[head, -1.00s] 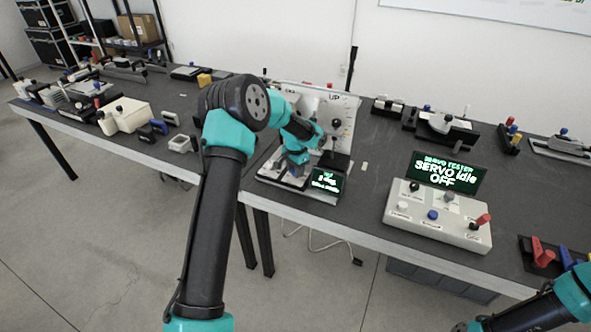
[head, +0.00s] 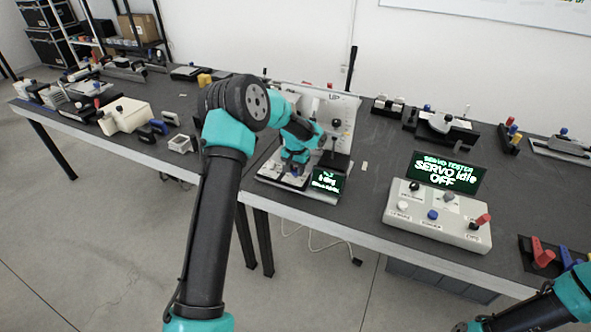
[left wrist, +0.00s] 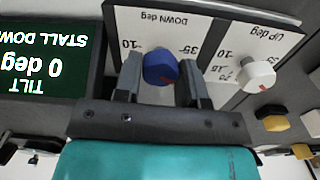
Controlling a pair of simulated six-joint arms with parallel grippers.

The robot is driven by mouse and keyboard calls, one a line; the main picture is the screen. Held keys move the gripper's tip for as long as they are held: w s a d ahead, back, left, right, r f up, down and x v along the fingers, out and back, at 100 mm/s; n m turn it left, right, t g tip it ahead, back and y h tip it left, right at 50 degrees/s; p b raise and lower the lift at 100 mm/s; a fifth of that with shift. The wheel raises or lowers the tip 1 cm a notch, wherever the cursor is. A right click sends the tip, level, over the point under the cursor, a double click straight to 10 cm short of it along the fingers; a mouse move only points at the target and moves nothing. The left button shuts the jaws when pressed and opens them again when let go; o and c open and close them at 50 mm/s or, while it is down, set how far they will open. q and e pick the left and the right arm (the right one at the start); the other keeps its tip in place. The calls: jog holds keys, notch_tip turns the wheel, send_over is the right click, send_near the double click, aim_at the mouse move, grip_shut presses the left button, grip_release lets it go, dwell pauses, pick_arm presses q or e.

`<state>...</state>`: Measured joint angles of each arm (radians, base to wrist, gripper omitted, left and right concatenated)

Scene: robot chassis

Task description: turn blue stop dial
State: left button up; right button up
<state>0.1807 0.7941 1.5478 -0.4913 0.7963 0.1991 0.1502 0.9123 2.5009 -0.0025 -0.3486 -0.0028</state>
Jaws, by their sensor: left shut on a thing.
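The blue stop dial (left wrist: 160,67) has a small red mark and sits on a white panel (left wrist: 212,50) labelled "DOWN deg", shown upside down in the left wrist view. My left gripper (left wrist: 161,80) is shut on the blue dial, with one grey finger on each side of it. In the head view my left gripper (head: 293,170) is low over the base of the tilt device, and the arm hides the dial. A white dial (left wrist: 256,75) labelled "UP deg" stands to the right of the blue one in the wrist view. The right gripper is out of view.
A dark screen (left wrist: 45,55) beside the dial reads "TILT 0 deg" and "STALL DOWN". The device's upright white board (head: 345,115) stands behind my gripper. A servo tester box (head: 437,216) is to the right. Other devices line the dark table (head: 375,180).

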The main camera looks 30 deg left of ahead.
aim_at(296, 170)
pick_arm(q)
jog(key=o, duration=0.9)
notch_tip(296, 170, up, 17)
jog(key=shift+r, duration=0.2)
jog(key=shift+f, duration=0.1)
dwell(0.4)
